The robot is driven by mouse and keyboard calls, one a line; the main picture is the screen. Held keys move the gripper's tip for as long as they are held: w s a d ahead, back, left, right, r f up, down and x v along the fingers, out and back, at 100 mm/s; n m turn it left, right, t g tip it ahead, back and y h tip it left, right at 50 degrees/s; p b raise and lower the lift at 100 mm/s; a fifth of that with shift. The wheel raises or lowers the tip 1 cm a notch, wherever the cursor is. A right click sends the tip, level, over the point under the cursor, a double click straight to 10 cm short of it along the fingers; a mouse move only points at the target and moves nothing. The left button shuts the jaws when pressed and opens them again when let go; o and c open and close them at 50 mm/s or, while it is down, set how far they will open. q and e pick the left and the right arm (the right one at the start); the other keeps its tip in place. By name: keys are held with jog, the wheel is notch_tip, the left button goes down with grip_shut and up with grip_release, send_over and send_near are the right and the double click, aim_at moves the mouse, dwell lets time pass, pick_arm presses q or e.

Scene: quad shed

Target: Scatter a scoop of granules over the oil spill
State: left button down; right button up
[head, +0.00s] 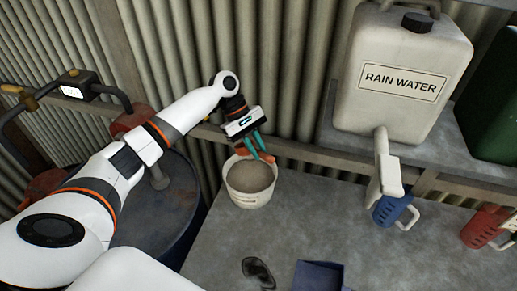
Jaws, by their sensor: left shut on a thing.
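A pale bucket (250,199) of grey-brown granules (251,176) stands on the grey bench, near the corrugated wall. My left gripper (261,151), with teal fingers, is above the bucket's back rim. It is shut on an orange-red piece (268,155), which looks like the scoop's handle. The rest of the scoop is hidden or cannot be made out. A dark glossy patch (258,272), which may be the oil spill, lies on the bench at the bottom of the view. My right gripper is not in view.
A white jerrycan (402,75) marked RAIN WATER stands on a raised shelf, its tap above a blue mug (392,209). A red mug (484,227) hangs or stands at right. A dark blue item (318,276) lies beside the patch. The middle of the bench (350,235) is clear.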

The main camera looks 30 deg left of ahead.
pick_arm(q)
jog(key=shift+f, duration=0.5)
notch_tip(320, 180, down, 12)
jog(key=b, duration=0.6)
jog(key=shift+r, duration=0.2)
jog(key=shift+r, duration=0.1)
dwell(0.5)
jog(key=shift+r+p, duration=3)
jog(key=shift+r, duration=2.95)
